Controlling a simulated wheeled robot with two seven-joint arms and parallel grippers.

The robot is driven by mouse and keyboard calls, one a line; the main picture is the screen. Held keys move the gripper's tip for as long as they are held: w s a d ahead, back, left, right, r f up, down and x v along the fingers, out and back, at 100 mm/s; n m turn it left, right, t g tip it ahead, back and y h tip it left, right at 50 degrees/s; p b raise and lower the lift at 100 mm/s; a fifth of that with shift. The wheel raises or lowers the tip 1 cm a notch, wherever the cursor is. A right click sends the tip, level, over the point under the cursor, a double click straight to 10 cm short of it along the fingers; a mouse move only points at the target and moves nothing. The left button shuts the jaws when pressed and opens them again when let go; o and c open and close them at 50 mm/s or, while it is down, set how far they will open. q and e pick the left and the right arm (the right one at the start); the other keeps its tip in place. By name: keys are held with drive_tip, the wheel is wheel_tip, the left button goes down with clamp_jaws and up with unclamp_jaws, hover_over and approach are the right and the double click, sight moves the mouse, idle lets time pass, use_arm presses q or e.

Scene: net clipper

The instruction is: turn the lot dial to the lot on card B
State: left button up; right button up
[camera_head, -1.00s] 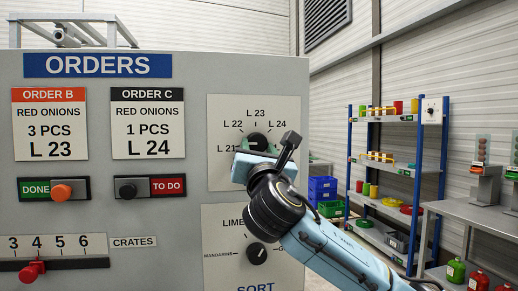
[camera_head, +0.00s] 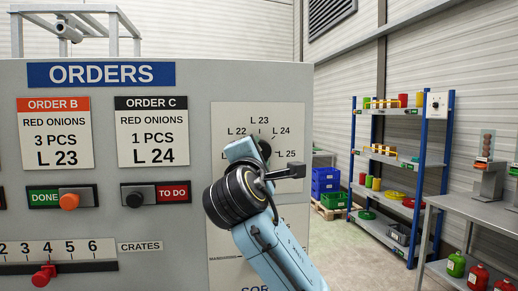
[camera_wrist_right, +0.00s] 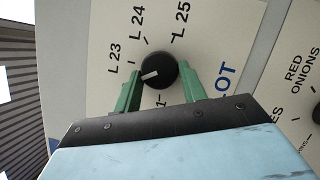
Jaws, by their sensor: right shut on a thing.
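The lot dial (camera_head: 265,148) is a black round knob on a white plate marked L 21 to L 25, partly behind my wrist. Card B (camera_head: 58,133) has an orange header and reads red onions, 3 PCS, L 23. My right gripper (camera_wrist_right: 160,80) has its green fingers on both sides of the dial (camera_wrist_right: 158,71) and is shut on it. In the wrist view the white pointer line appears between L 22 and L 23, nearer the L 23 mark (camera_wrist_right: 115,60). The L 22 mark is hidden there by a finger. My left gripper is not in view.
Card C (camera_head: 152,132) reads L 24. Below the cards are the DONE slider (camera_head: 70,202), the TO DO slider (camera_head: 135,200) and the red crates slider (camera_head: 45,273). Shelves (camera_head: 395,150) stand far right.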

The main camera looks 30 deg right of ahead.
drive_tip(key=shift+r+m+g+y+p, duration=0.15)
drive_tip(key=shift+m+g+p, duration=0.25)
drive_tip(key=shift+m+p, duration=0.5)
drive_tip(key=shift+r+m+g+y+p, duration=0.15)
drive_tip(key=shift+m+g+p, duration=0.35)
drive_tip(key=shift+m, duration=0.8)
drive_tip(key=shift+r+m+g+y+p, duration=0.1)
drive_tip(key=shift+m+g+y+p, duration=0.15)
drive_tip(key=shift+m+p, duration=0.7)
drive_tip(key=shift+f+m, duration=0.1)
drive_tip(key=shift+m, duration=0.15)
drive_tip(key=o, duration=1)
drive_tip(key=shift+c, duration=0.2)
drive_tip(key=shift+s+a, duration=0.1)
drive_tip(key=b+v, duration=0.2)
drive_tip(key=v, duration=1.1)
drive_tip(key=shift+b, duration=0.3)
